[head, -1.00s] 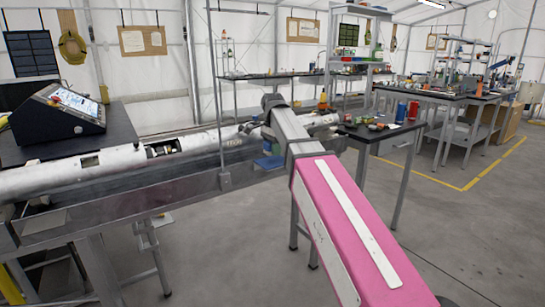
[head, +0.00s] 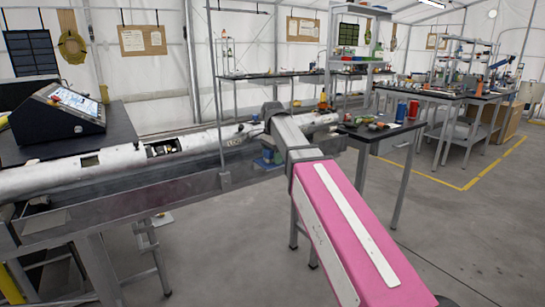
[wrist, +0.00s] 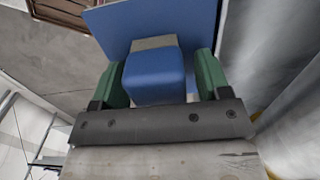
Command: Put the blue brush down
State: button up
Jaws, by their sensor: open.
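The blue brush (wrist: 155,75) shows in the wrist view, with a block-like part between my gripper's green fingers and a wide flat blue part beyond it. My gripper (wrist: 159,62) is open, with a finger on each side of the block and narrow gaps beside it. In the head view, a small blue patch of the brush (head: 268,159) shows below my wrist, by the metal bench under the long pale tube. My arm hides most of the gripper there. I cannot tell what the brush rests on.
The long pale tube (head: 110,160) lies along the metal bench (head: 190,195), left of my arm. A dark side table (head: 385,132) with cans and small items stands to the right. A control console (head: 60,112) is at the left. The floor at the right is clear.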

notch_tip(320, 180, up, 12)
jog(key=shift+r, duration=0.1)
dwell(0.5)
